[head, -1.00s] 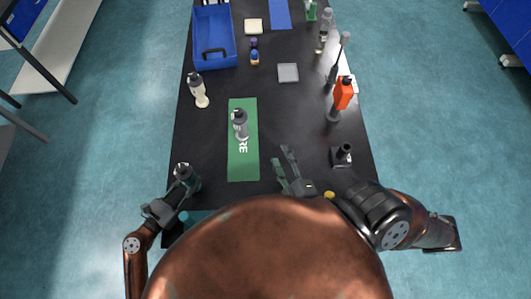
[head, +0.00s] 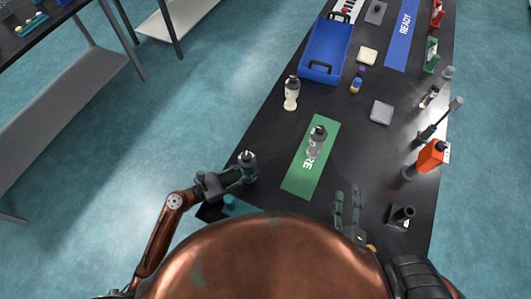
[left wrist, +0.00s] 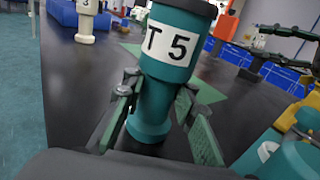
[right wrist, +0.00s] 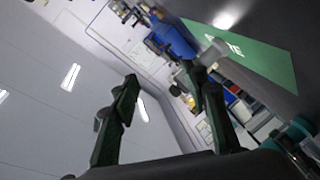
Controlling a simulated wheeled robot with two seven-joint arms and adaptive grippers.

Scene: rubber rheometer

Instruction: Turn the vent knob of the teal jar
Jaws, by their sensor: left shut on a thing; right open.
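The teal jar (left wrist: 172,62) stands upright on the black table, with a white label reading "T 5" in the left wrist view. In the head view the jar (head: 248,165) is at the table's left edge, with a grey top. Its knob is cut off or out of frame in the left wrist view. My left gripper (left wrist: 160,108) is shut on the jar's narrower lower body, below the label. It also shows in the head view (head: 240,178). My right gripper (head: 347,197) is open and empty over the table's near right side; its fingers show in the right wrist view (right wrist: 160,95).
A green mat (head: 297,178) holds a grey-topped jar (head: 317,142). A cream jar (head: 291,92) and a blue crate (head: 324,75) stand farther back. An orange-headed device (head: 432,154) and a black stand (head: 401,217) are at the right. Bare table lies between left gripper and mat.

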